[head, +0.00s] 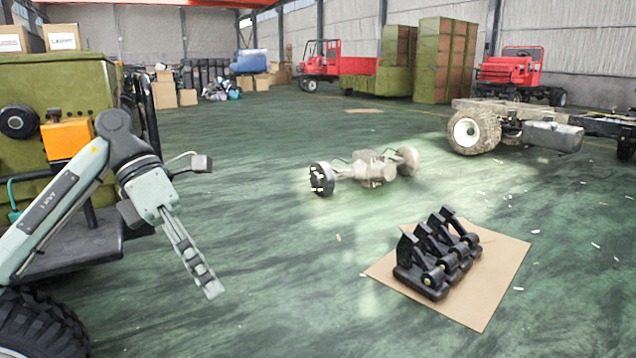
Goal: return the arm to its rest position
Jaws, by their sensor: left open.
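My left arm (60,208) comes in from the left edge, rises to a dark grey joint and bends down to the right. Its left gripper (212,288) hangs below the wrist, pointing down and to the right over the green floor. It is open, with nothing seen between its fingers, and it touches nothing that I can see. A small camera-like part sticks out to the right of the wrist. My right gripper is not in view.
A green vehicle (60,85) with a black tyre stands close behind my left arm. Black pedal-like parts (437,255) sit on cardboard (490,300) at the right. An axle (372,168) and a chassis frame (545,120) stand farther back. The floor between is mostly clear.

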